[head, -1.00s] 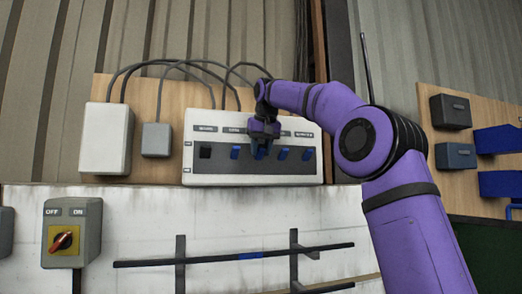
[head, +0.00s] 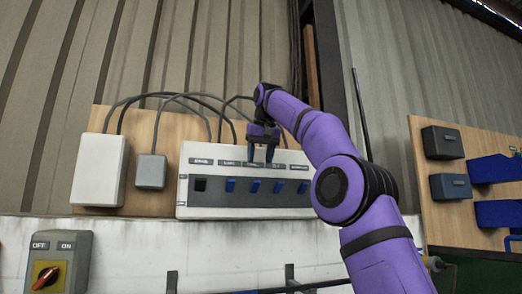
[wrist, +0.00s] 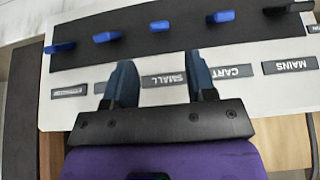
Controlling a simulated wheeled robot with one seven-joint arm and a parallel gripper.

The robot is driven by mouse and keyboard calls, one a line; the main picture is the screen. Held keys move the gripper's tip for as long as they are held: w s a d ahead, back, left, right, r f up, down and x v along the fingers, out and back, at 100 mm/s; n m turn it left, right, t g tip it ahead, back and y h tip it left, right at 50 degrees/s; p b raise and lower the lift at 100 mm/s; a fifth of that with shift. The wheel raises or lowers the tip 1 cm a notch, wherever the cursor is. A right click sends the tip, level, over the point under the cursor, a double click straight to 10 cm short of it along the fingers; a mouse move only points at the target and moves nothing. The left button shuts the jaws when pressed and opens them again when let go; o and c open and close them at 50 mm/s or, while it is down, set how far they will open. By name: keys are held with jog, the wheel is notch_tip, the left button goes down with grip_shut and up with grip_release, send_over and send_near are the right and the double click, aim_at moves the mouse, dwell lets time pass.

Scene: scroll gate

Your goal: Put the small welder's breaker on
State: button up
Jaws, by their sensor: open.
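The breaker panel (head: 240,212) is a pale box on a wooden board with a dark strip of switches. The small breaker (head: 254,186) is a blue lever, third from the left in the head view. Its SMALL label (wrist: 163,79) shows between my fingers in the wrist view, and its lever (wrist: 158,26) lies beyond the fingertips, in line with the gap. It lines up with the other blue levers; I cannot tell on from off. My gripper (head: 262,154) is open and empty, at the label row above the levers, and touches no lever.
The CART lever (wrist: 220,16) and another blue lever (wrist: 105,37) sit close on either side. The black MAINS lever (head: 200,184) is at the left end. Cables arch above from two grey boxes (head: 100,170). A red rotary switch (head: 48,276) is lower left.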

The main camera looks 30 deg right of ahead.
jog(key=shift+v, duration=1.1)
jog(key=shift+a, duration=0.1)
jog(key=s+a+f+n, duration=0.2)
jog(key=s+a+f, duration=0.7)
jog(key=s+a, duration=0.15)
jog(key=s+d+f, duration=0.1)
jog(key=s+f, duration=1.1)
jog(key=f, duration=0.4)
jog(key=s+f+y, duration=0.1)
jog(key=s+f, duration=1.1)
jog(key=f, duration=0.5)
jog(key=shift+s+d, duration=0.25)
jog(key=shift+d, duration=0.15)
